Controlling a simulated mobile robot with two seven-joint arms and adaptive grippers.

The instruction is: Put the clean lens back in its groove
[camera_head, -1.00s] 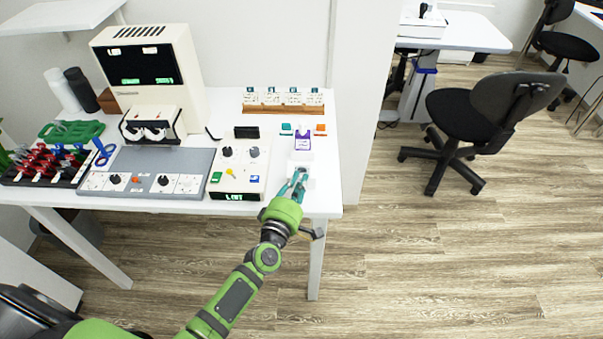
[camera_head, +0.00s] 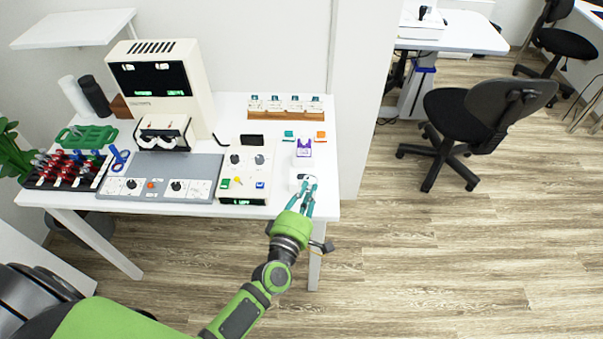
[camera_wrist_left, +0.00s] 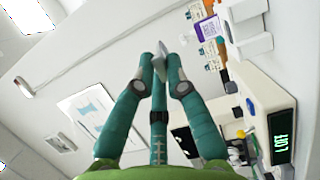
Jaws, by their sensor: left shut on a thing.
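My left gripper (camera_head: 307,184) is above the front right part of the white table, beside a small white box (camera_head: 296,186). In the left wrist view its fingers (camera_wrist_left: 160,72) are closed on a thin grey piece (camera_wrist_left: 160,48). This looks like the lens seen nearly edge-on; whether it is clean cannot be told. A black tray (camera_head: 62,186) with rows of red, dark and blue-handled pieces lies at the table's far left, well away from the gripper. Its separate grooves are too small to make out. My right gripper is not in view.
A cream console (camera_head: 247,173) and grey panel (camera_head: 146,163) stand between gripper and tray. Behind are a tall cream machine (camera_head: 160,79), a purple-labelled bottle (camera_head: 304,148) and a wooden card rack (camera_head: 285,112). A green rack (camera_head: 86,136) stands behind the tray.

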